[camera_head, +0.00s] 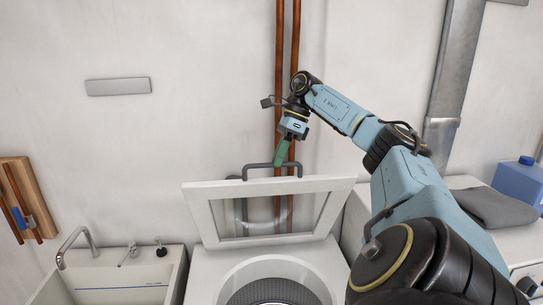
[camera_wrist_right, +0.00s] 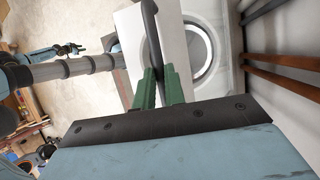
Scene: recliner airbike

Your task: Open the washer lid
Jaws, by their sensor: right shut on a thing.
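The washer (camera_head: 208,271) is a white top-loading machine with a round grey drum opening (camera_head: 275,290) showing. Its lid (camera_head: 202,211), a white frame with a clear window, is raised and stands tilted at the back. The dark lid handle (camera_head: 258,166) runs along the lid's upper edge. My right gripper (camera_head: 282,158) is at this handle, its green fingers shut on it. In the right wrist view the green fingers (camera_wrist_right: 161,84) close around the dark handle bar (camera_wrist_right: 152,35), with the drum opening (camera_wrist_right: 198,48) beyond. My left gripper is not in view.
Copper pipes (camera_head: 279,50) run up the wall behind the lid. A white sink with a tap (camera_head: 75,243) stands at the left. A grey cloth (camera_head: 497,208) and a blue container (camera_head: 518,182) sit on the right counter. A grey duct (camera_head: 448,75) is on the wall.

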